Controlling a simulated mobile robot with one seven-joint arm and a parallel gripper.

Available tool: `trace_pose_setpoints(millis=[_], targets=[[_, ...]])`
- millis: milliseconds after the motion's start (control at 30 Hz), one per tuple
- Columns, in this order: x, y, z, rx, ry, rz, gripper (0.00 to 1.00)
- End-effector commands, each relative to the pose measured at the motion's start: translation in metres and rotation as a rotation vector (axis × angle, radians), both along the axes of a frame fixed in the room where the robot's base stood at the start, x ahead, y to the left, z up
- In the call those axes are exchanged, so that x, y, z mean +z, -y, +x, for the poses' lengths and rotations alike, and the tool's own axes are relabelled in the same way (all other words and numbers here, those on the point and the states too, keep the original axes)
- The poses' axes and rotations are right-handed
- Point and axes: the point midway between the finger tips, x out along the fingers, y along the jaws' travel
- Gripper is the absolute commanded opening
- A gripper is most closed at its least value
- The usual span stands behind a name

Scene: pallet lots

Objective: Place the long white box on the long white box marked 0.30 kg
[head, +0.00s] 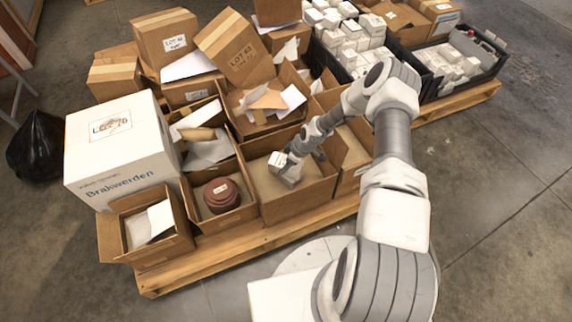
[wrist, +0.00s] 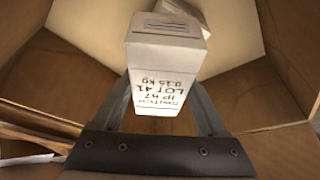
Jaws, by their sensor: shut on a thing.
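My gripper (wrist: 163,88) is shut on a long white box (wrist: 165,58), with a finger on each side of it. Its printed face reads SWITCH, IP 67, LOT 41, 0.15 kg. A second white piece (wrist: 188,12) shows just beyond the held box at the top of the wrist view; its label is hidden, so I cannot tell if it is the 0.30 kg box or whether the two touch. In the head view my gripper (head: 290,160) is down inside an open cardboard carton (head: 302,208), with a white box (head: 284,170) at its tip.
The carton's walls stand close around my gripper. An open carton with a dark red round thing (head: 221,192) is to the left. A large white carton (head: 120,150) stands further left. Black crates of white boxes (head: 460,60) are at the back right. All sit on wooden pallets (head: 250,245).

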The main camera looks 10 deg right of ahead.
Motion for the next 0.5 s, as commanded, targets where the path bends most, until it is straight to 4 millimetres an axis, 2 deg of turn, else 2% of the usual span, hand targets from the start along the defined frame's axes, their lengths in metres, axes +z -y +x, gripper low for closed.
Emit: trace_pose_setpoints(millis=[233,267,400,500], targets=[[-0.0011,-0.0002,0.0003,0.000,0.001,0.001,0.01],[-0.0016,-0.0002,0.0001,0.000,0.000,0.000,0.77],[-0.0012,-0.0001,0.0002,0.000,0.000,0.000,1.00],[-0.0011,0.0000,0.0002,0.000,0.000,0.000,1.00]])
